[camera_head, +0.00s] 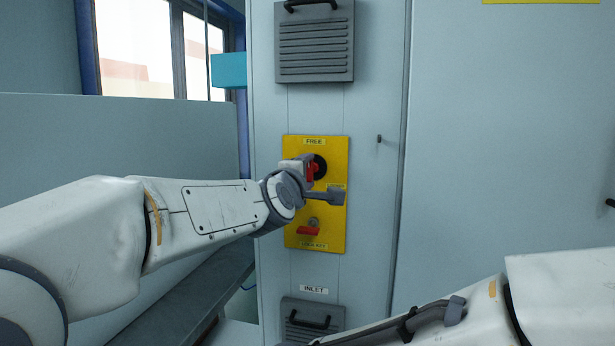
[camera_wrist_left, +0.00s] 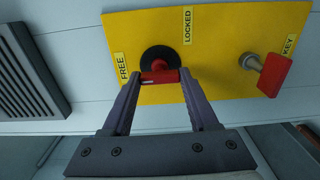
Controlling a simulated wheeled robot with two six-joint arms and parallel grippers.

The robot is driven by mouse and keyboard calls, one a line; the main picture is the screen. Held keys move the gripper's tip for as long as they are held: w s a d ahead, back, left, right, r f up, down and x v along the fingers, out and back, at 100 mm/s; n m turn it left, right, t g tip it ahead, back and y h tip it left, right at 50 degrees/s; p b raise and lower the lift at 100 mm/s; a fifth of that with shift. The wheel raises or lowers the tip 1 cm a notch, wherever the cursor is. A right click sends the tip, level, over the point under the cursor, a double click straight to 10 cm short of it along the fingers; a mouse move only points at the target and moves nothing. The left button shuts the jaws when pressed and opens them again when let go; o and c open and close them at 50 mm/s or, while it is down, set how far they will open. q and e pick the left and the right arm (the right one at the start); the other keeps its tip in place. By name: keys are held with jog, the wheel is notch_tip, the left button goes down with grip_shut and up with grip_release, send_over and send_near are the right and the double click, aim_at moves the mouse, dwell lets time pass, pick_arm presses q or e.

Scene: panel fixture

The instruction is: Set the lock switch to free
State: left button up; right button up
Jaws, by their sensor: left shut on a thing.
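A yellow panel (camera_head: 334,236) is mounted on the grey cabinet, with a FREE label (camera_head: 314,142) at its top. In the left wrist view, the FREE label (camera_wrist_left: 123,67) is left of the switch's round black base (camera_wrist_left: 160,57), and a LOCKED label (camera_wrist_left: 187,25) is at its upper right. My left gripper (camera_head: 319,178) is at the upper part of the panel. The left wrist view shows its fingers (camera_wrist_left: 161,78) shut on the red switch handle (camera_wrist_left: 160,75), one on each side. I cannot tell exactly which label the handle points to. My right gripper is out of view.
A red key (camera_head: 308,231) sits in a lock low on the panel, near my left gripper; it also shows in the left wrist view (camera_wrist_left: 274,75). Vents with handles are above (camera_head: 314,45) and below (camera_head: 312,318). A small peg (camera_head: 379,139) protrudes at the right.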

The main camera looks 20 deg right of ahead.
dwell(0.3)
pick_arm(q)
jog(key=o, duration=1.4)
jog(key=b+v, duration=0.1)
jog(key=v, duration=0.9)
jog(key=shift+s+a, duration=0.15)
jog(key=shift+a, duration=0.1)
jog(key=shift+f, duration=0.1)
